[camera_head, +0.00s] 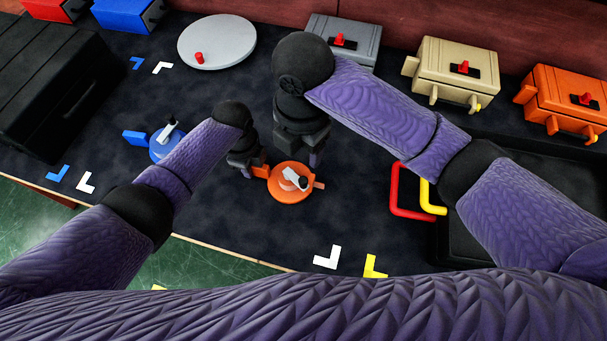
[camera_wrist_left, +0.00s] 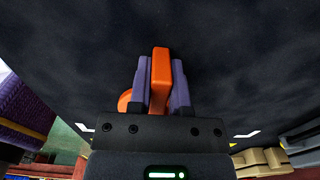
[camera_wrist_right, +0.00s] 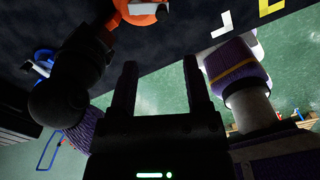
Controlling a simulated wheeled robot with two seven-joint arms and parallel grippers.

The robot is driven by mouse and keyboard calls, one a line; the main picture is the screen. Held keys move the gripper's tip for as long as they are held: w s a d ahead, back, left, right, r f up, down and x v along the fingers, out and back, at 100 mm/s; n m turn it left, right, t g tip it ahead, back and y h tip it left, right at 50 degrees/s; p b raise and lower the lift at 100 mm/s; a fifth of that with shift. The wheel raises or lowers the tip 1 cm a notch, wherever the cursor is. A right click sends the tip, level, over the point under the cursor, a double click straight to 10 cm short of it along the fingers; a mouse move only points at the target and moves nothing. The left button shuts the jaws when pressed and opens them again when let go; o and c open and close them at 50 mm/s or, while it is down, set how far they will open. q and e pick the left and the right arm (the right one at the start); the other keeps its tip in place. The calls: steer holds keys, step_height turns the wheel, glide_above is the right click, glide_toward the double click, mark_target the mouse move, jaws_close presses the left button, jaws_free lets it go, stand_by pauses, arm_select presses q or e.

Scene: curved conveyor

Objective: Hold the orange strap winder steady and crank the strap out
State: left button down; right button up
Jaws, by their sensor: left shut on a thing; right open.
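The orange strap winder (camera_head: 279,192) lies on the dark mat, a round body with a pale crank (camera_head: 291,177) on top and a short orange tab on its right side. It also shows at the top edge of the right wrist view (camera_wrist_right: 138,17). My left gripper (camera_wrist_left: 161,72) is shut on the winder's flat orange handle (camera_wrist_left: 160,85), left of the body. My right gripper (camera_wrist_right: 158,75) is open and empty; in the head view it is just behind the winder, its fingers (camera_head: 314,158) mostly hidden by its own wrist.
A blue winder (camera_head: 160,152) lies to the left, partly behind my left forearm. A grey disc (camera_head: 217,42) and grey, beige (camera_head: 457,72) and orange boxes stand at the back. A black tray (camera_head: 480,240) with red and yellow handles is at the right. White and yellow corner marks lie in front.

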mark_target(303, 180)
step_height(303, 180, down, 12)
steer(key=shift+d+r, duration=0.1)
jaws_close()
stand_by(0.3)
